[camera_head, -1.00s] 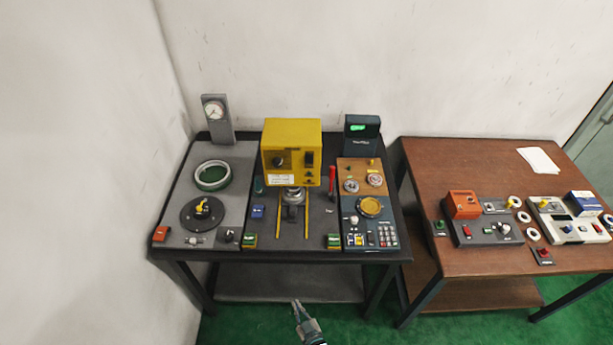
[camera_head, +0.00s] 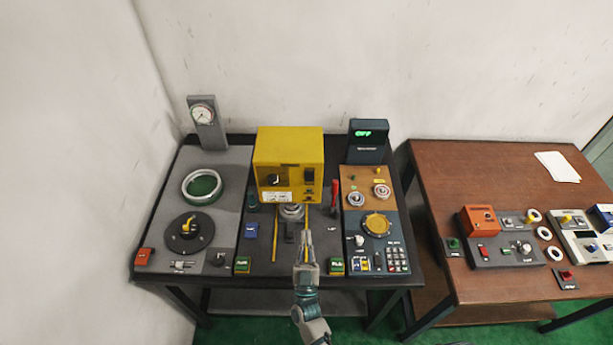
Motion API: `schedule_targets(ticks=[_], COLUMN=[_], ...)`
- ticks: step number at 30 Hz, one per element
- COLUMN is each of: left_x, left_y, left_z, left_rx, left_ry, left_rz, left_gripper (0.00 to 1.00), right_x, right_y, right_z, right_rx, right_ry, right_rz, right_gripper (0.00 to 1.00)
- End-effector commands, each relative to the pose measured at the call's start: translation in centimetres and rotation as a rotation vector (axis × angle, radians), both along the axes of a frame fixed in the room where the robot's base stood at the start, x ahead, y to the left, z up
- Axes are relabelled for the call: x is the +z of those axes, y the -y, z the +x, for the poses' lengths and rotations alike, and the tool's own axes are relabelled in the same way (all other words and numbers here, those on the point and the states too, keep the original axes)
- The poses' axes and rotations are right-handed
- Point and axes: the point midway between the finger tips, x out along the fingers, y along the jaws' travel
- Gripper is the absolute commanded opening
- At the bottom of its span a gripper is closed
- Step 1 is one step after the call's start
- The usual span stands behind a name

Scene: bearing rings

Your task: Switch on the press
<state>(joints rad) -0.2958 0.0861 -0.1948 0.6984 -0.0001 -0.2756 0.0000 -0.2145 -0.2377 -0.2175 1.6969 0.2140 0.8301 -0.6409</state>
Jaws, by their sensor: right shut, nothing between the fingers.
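The press is a yellow box (camera_head: 290,152) in the middle of the dark table. Its front has a dark knob at the left and a dark rocker-like switch (camera_head: 309,176) at the right. Under it are a grey ram (camera_head: 291,211) and yellow rods. The display (camera_head: 368,135) behind it on the right reads OFF in green. My right gripper (camera_head: 307,238) is shut and empty, pointing up the picture in front of the press, below its switch in the picture. It hides part of the right yellow rod. My left gripper is not in view.
Green-topped buttons (camera_head: 242,265) stand near the front edge, with another at the right (camera_head: 336,265). A red lever (camera_head: 335,196) stands right of the press. A keypad panel (camera_head: 397,259) is at the right. A brown table (camera_head: 470,165) with several devices stands further right.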

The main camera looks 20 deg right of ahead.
Motion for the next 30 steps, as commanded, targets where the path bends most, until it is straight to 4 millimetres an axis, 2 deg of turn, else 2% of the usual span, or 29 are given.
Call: schedule_targets(ticks=[4,12,17,21,30], left_x=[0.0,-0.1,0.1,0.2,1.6], left_y=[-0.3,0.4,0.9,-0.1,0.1], left_z=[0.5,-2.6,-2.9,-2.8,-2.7], left_rx=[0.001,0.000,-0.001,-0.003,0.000], left_ry=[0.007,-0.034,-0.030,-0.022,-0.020], left_rz=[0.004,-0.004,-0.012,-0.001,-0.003], left_gripper=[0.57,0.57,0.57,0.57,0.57], right_x=[0.1,0.1,0.8,2.3,6.3], right_y=[0.2,0.0,0.2,0.8,2.3], right_z=[-0.2,0.0,0.7,2.4,7.4], right_rx=[-0.004,-0.003,-0.002,-0.003,-0.003], right_ry=[0.005,0.003,0.004,0.007,0.007], right_rz=[0.002,0.000,0.001,0.001,0.001], right_gripper=[0.00,0.00,0.00,0.00,0.00])
